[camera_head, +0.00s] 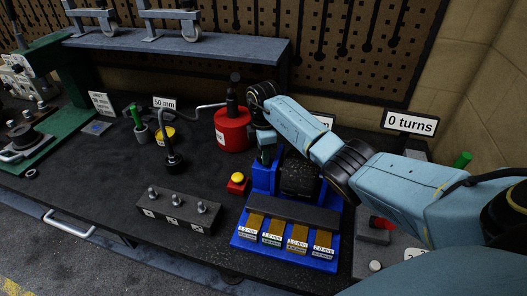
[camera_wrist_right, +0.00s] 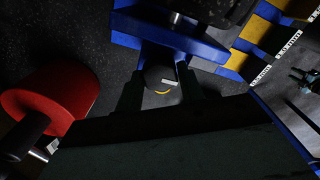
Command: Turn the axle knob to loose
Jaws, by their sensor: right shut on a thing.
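The axle knob (camera_wrist_right: 160,78) is a dark round knob with a white mark and a yellow arc beside it, at the end of the blue stand in the right wrist view. My right gripper (camera_wrist_right: 160,92) has a finger on each side of it and is shut on it. In the head view the right gripper (camera_head: 266,150) reaches down at the left side of the blue stand (camera_head: 264,178), which carries a black wheel (camera_head: 300,178). The knob is hidden there by the gripper. A sign (camera_head: 410,122) reads "0 turns". My left gripper is not in view.
A red cylinder (camera_head: 231,130) stands close left of the gripper; it also shows in the right wrist view (camera_wrist_right: 55,100). A red box with a yellow button (camera_head: 237,182) sits nearby. Labelled gauge slots (camera_head: 285,238) lie in front. A dark block with studs (camera_head: 178,212) is further left.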

